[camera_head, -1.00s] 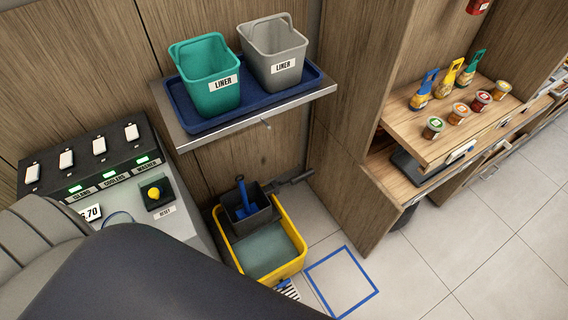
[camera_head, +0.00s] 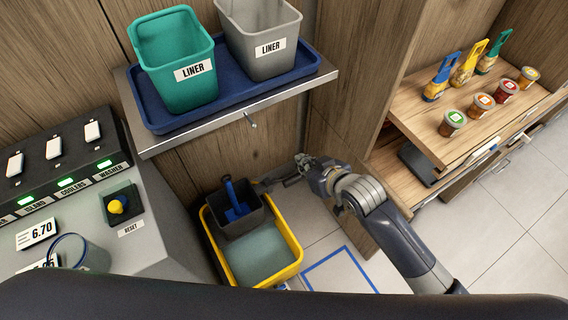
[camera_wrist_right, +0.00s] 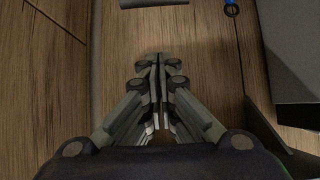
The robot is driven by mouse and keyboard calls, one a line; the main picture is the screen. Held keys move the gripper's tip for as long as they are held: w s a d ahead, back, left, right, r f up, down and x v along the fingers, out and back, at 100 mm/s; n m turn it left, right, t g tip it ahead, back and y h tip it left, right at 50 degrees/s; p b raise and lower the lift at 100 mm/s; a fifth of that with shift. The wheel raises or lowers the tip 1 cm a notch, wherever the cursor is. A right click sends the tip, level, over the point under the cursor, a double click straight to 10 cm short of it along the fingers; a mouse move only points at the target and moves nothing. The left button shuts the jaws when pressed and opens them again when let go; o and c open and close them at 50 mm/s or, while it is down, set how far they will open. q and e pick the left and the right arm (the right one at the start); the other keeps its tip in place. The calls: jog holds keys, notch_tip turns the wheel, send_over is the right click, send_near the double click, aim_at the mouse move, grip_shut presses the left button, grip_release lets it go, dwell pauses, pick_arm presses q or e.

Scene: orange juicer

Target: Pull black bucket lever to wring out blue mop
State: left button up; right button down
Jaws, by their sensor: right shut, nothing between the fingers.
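A yellow mop bucket (camera_head: 292,240) stands on the floor below the shelf. A dark wringer (camera_head: 257,217) sits at its back end, with the blue mop (camera_head: 235,205) standing in it. The black lever (camera_head: 268,182) reaches out from the wringer to the right; its outer end is partly hidden by my right gripper. My right gripper (camera_head: 290,180) is shut and empty at that end; I cannot tell whether it touches the lever. In the right wrist view its fingertips (camera_wrist_right: 158,60) are together against a wood background. My left gripper is not in view.
A metal shelf with a blue tray (camera_head: 240,104), a green liner bucket (camera_head: 176,60) and a grey liner bucket (camera_head: 258,38) overhangs the mop bucket. A wooden cabinet (camera_head: 365,140) stands right. A blue-taped floor square (camera_head: 340,272) is empty. A control counter (camera_head: 150,245) is at left.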

aim_at(283, 181)
jog(key=shift+r, duration=0.1)
jog(key=w+a+f, duration=0.1)
jog(key=f, duration=0.1)
jog(key=w+a+f, duration=0.1)
jog(key=w+f, duration=0.1)
jog(key=f, duration=0.1)
jog(key=w+a+f, duration=0.1)
jog(key=f, duration=0.1)
jog(key=shift+w+f, duration=0.2)
jog(key=shift+f, duration=0.2)
jog(key=shift+s+d+f, duration=0.15)
jog(key=shift+s+f, duration=0.1)
dwell(0.4)
